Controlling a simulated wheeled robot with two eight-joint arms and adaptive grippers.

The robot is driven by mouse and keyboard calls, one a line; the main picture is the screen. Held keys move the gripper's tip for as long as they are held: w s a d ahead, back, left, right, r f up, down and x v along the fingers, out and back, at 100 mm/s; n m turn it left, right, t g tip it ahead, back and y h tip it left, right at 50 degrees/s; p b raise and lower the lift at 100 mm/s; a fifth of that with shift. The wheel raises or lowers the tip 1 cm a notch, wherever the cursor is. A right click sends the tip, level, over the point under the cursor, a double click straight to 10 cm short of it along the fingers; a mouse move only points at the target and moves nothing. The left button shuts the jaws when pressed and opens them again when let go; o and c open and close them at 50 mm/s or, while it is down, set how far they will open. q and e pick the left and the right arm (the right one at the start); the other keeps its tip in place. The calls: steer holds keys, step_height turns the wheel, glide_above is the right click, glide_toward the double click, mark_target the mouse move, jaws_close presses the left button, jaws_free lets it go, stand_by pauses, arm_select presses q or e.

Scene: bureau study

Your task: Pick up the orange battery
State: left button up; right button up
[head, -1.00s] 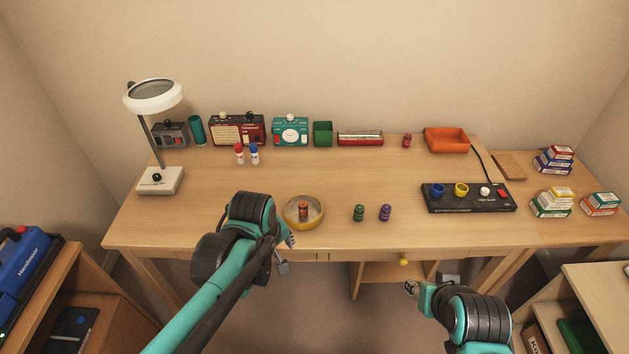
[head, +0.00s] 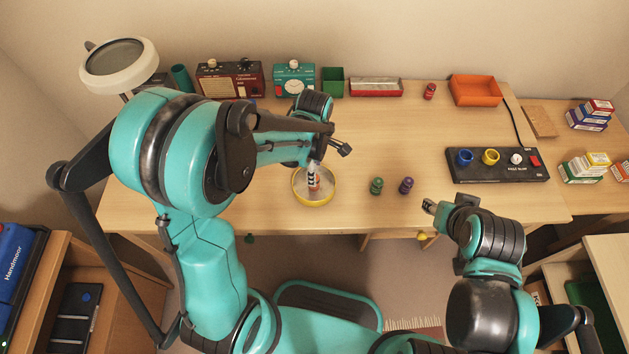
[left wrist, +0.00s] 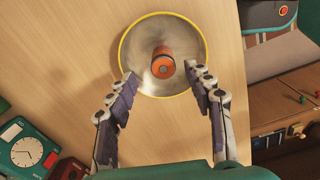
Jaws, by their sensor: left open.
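The orange battery (left wrist: 163,64) stands in a round, yellow-rimmed dish (left wrist: 124,42), seen from above in the left wrist view. In the head view the battery (head: 315,188) is partly covered by my left gripper, and the dish (head: 331,193) sits near the desk's front edge. My left gripper (left wrist: 160,72) is open and empty. It points down over the dish, its fingertips on either side of the battery's near side and apart from it. My right gripper (head: 429,206) is by the desk's front edge, away from the battery; its opening is too small to make out.
A green battery (head: 376,186) and a purple battery (head: 406,186) stand right of the dish. A black switch panel (head: 497,165) lies farther right. The lamp (head: 119,66) stands at the left.

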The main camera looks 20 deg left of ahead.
arm_select(q)
steer(key=f, duration=0.1)
steer(key=f+b, duration=0.1)
steer(key=f, duration=0.1)
steer(key=f+b, duration=0.1)
steer(key=shift+s+d+f, duration=0.1)
steer(key=shift+s+f, duration=0.15)
steer(key=shift+f, duration=0.05)
steer(key=shift+r, duration=0.1)
jaws_close()
steer(key=shift+r, duration=0.15)
